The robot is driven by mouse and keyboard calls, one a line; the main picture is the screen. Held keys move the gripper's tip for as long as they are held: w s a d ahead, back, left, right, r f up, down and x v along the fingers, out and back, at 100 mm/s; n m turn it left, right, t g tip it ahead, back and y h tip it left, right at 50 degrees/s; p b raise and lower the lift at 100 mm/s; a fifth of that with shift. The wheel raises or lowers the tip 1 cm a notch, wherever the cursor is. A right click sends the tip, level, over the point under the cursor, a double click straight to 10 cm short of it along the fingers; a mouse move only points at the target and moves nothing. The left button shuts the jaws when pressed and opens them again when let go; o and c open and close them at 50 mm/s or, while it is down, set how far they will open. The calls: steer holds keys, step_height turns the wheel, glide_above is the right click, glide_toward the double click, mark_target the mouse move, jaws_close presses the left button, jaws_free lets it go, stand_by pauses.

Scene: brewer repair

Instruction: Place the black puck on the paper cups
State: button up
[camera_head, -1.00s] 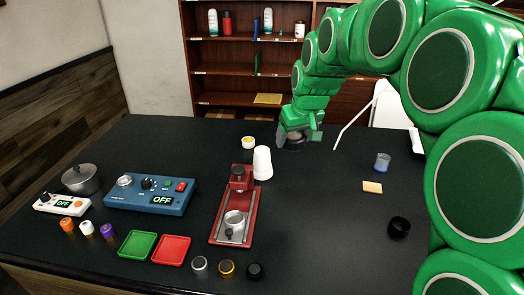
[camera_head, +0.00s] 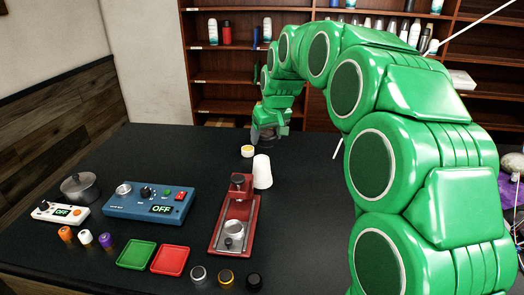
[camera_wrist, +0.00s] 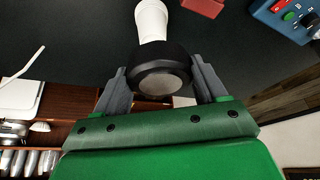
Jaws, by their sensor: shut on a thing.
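My gripper (camera_head: 268,138) is above the far part of the dark table, behind the paper cups in the head view. In the wrist view my gripper (camera_wrist: 160,88) is shut on the black puck (camera_wrist: 158,54), a thick round black piece with a paler round face toward the camera. The paper cups (camera_head: 262,172) are a white upside-down stack, standing just right of the red machine. In the wrist view the cups (camera_wrist: 152,20) show beyond the puck, which hides part of them. The puck appears apart from the cups in the head view.
The red machine (camera_head: 236,215) stands close left of the cups. A small yellow-topped tub (camera_head: 248,151) is behind them. A blue control box (camera_head: 150,200), a green tray (camera_head: 136,254) and a red tray (camera_head: 170,260) lie left. My arm covers the table's right side.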

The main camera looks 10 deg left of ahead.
glide_above(260, 157)
steer(key=s+d, duration=0.1)
steer(key=s, duration=0.1)
steer(key=f, duration=0.6)
steer(key=shift+w+f, duration=0.25)
steer(key=shift+f, duration=0.15)
steer(key=shift+w+a+f, duration=0.1)
steer(key=shift+w+f, duration=0.05)
steer(key=shift+f, duration=1.6)
steer(key=shift+f, duration=0.1)
steer(key=o, duration=1.4)
